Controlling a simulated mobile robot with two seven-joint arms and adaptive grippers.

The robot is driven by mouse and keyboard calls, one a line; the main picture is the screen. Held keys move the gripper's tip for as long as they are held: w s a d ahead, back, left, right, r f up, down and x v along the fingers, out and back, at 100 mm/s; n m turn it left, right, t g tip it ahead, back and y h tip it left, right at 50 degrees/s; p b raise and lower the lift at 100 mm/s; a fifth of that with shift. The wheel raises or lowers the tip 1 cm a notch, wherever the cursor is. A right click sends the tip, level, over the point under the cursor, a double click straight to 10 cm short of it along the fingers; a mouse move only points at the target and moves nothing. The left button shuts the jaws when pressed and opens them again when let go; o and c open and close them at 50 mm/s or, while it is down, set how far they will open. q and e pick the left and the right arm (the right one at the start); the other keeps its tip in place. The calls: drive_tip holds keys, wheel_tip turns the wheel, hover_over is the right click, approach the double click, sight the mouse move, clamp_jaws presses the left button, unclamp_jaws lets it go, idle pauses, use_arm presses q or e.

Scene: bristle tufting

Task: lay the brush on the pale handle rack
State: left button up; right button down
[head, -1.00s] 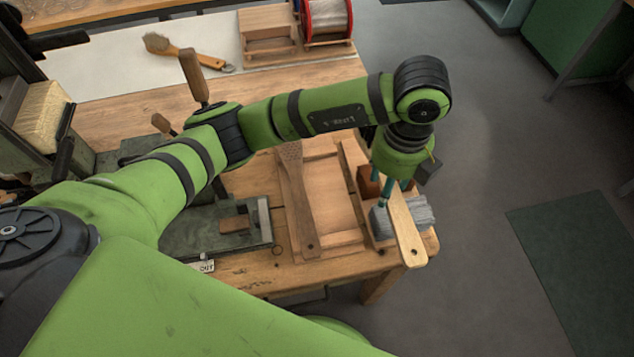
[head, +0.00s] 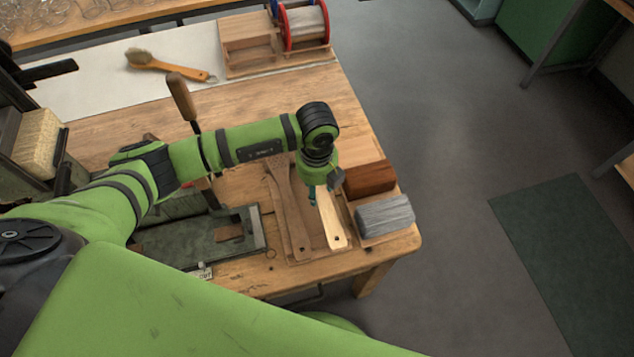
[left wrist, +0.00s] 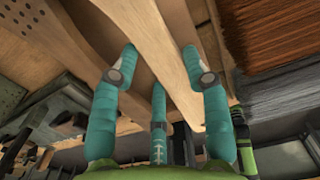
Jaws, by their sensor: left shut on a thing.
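A long pale wooden piece with a hole near its end, which I take for the brush (head: 332,222), is held in my left gripper (head: 316,194). In the left wrist view it shows as a plain pale strip (left wrist: 172,35) between the teal fingers (left wrist: 160,55); I see no bristles on it. It is over the right part of a wooden rack (head: 311,236); whether it touches is unclear. A darker handle (head: 290,215) lies in the rack's left part; its holed head (left wrist: 12,15) shows in the left wrist view. My right gripper is not in view.
A brown bristle bundle (head: 370,178) and a grey one (head: 384,215) lie right of the rack. A dark metal vise-like tool (head: 190,242) stands left of it. An orange-handled brush (head: 170,65) and a spool (head: 301,25) are at the back.

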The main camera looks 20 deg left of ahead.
sight(317, 190)
use_arm(q)
drive_tip(key=shift+f, duration=0.2)
drive_tip(key=shift+f, duration=0.2)
drive_tip(key=o, duration=1.2)
drive_tip(key=shift+r, duration=0.1)
drive_tip(key=shift+r, duration=0.3)
wheel_tip(317, 190, up, 12)
drive_tip(key=shift+f+b, duration=0.15)
drive_tip(key=shift+b, duration=0.9)
